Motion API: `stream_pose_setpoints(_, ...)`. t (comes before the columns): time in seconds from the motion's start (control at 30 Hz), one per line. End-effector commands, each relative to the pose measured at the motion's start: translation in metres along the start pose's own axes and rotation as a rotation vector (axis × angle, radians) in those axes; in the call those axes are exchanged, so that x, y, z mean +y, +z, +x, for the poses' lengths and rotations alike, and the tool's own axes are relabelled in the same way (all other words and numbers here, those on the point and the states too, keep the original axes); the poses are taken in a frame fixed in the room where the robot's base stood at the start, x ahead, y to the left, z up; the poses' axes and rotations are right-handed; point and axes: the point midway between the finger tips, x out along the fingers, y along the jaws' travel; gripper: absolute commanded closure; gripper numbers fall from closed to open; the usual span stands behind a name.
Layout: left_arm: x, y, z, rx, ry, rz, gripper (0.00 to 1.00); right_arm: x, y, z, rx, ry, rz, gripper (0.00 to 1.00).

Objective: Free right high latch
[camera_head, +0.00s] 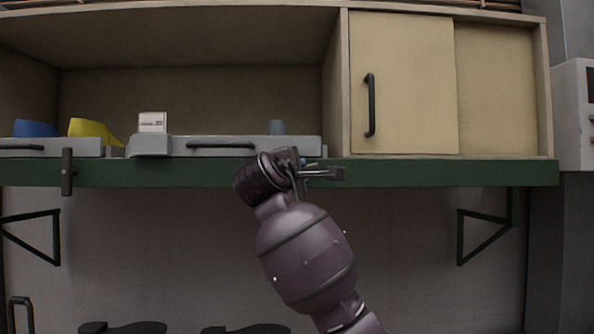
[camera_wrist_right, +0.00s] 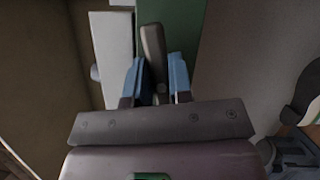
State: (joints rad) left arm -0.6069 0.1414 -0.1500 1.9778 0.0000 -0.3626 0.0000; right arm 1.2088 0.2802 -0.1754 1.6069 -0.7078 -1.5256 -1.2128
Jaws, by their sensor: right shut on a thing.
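The right high latch is a dark grey bar (camera_wrist_right: 152,48). In the right wrist view it stands between the blue fingers of my right gripper (camera_wrist_right: 154,82), which is shut on it. The bar runs roughly along the green shelf edge (camera_wrist_right: 183,32), so it lies about level, unlike the upright left latch (camera_head: 67,172). In the head view my right gripper (camera_head: 300,172) is at the green edge below the right end of the grey drawer (camera_head: 255,146), and hides part of the latch. My left gripper is not in view.
A cupboard with a sliding door (camera_head: 405,85) and black handle stands right of the open shelf. A blue piece (camera_head: 35,128), a yellow piece (camera_head: 92,130) and a white card (camera_head: 152,122) are at the left. Green brackets (camera_head: 487,238) hang below; dark soles (camera_head: 122,327) lie at the bottom.

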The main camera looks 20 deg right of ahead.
Motion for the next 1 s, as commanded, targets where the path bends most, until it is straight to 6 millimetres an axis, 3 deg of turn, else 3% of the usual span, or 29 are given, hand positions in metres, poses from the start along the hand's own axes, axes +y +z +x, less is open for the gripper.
stream_pose_setpoints(0.4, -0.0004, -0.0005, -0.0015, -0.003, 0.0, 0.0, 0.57, -0.0021, -0.0009, -0.0004, 0.002, -0.082, 0.192, 1.0)
stream_pose_setpoints(1.0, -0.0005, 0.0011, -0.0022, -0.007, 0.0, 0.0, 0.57, -0.0025, -0.0007, -0.0003, 0.001, -0.096, 0.228, 1.0)
